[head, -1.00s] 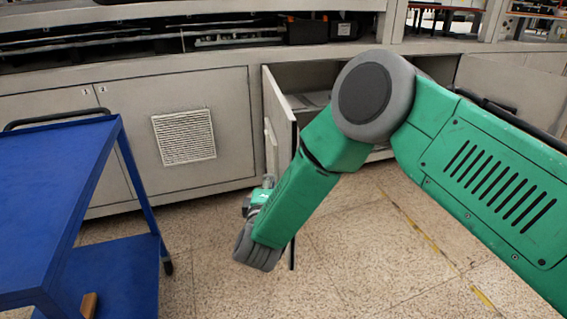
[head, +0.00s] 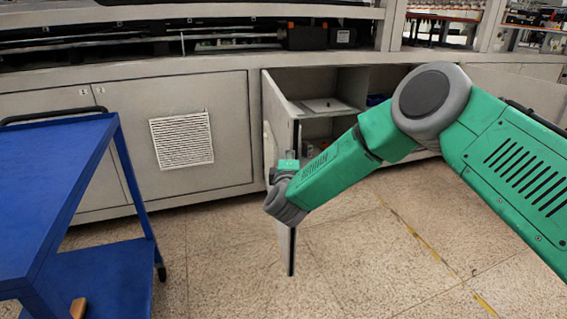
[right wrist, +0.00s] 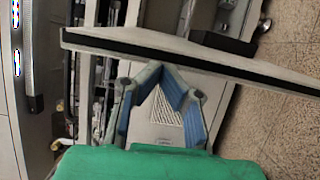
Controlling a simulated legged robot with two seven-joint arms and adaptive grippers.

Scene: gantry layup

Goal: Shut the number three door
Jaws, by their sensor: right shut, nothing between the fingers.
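An open cabinet door (head: 281,110) stands swung out from the grey cabinet, its dark free edge facing me; I cannot read a number on it. My right gripper (head: 285,167) is low beside this door, partly hidden by my own wrist. In the right wrist view the shut, empty fingers (right wrist: 160,72) meet just at the long dark-edged door panel (right wrist: 190,52) that crosses the picture; I cannot tell whether they touch it. My left gripper is not in view.
A shut door with a white vent (head: 182,139) is left of the open one. A blue cart (head: 60,170) stands at left. Another open door (head: 520,92) is at far right. The cabinet opening (head: 330,105) shows shelves. The tiled floor in front is clear.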

